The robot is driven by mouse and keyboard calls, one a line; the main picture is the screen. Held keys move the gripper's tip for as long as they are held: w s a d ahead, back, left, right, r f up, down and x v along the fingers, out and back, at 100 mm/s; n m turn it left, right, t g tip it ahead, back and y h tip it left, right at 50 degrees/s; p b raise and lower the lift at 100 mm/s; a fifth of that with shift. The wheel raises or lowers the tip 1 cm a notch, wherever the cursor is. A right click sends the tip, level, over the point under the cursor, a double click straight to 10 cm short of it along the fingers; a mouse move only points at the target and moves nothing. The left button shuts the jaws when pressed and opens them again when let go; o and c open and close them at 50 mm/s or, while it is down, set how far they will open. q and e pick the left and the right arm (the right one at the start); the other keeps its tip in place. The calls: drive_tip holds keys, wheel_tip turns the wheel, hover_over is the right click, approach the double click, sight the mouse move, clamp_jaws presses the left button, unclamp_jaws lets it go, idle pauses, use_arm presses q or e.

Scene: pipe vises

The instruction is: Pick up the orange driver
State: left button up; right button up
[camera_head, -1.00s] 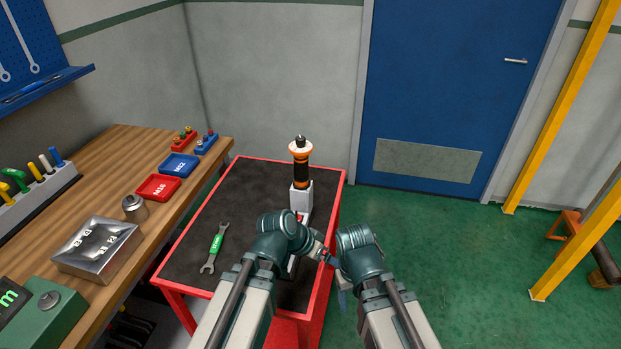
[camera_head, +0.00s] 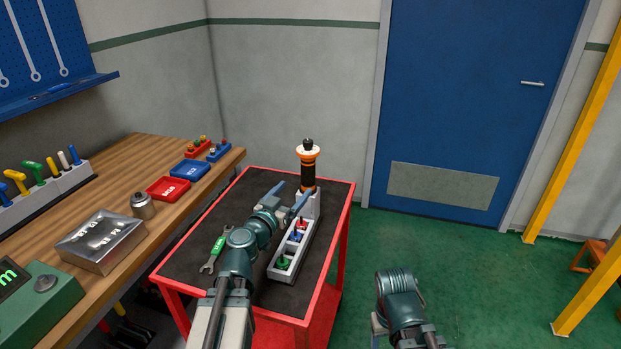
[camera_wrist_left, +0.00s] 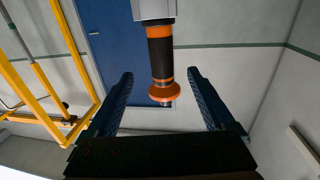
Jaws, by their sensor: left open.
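The orange driver (camera_head: 309,168), black with orange bands and an orange-and-white collar under a dark knob, stands upright in a grey holder (camera_head: 300,232) on the red cart. In the left wrist view the driver (camera_wrist_left: 161,60) appears upside down, between the lines of the two fingers. My left gripper (camera_head: 289,194) is open and empty, its blue fingers just in front and left of the driver's lower end, apart from it. The fingers also show in the left wrist view (camera_wrist_left: 160,88). My right arm is at the lower right; its fingers are out of frame.
The holder also carries small red, blue and green bits. The wooden bench (camera_head: 130,180) at left holds red and blue trays and a metal box (camera_head: 100,243).

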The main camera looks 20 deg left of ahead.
sight(306, 177)
use_arm(q)
drive_tip(key=w, duration=0.2)
drive_tip(key=w+d, duration=0.1)
drive_tip(key=w, duration=0.5)
drive_tip(key=shift+w+d, duration=0.1)
drive_tip(key=shift+d, duration=0.15)
drive_tip(key=w, duration=0.5)
drive_tip(key=shift+w+d+r, duration=0.1)
drive_tip(key=shift+d, duration=0.25)
clamp_jaws()
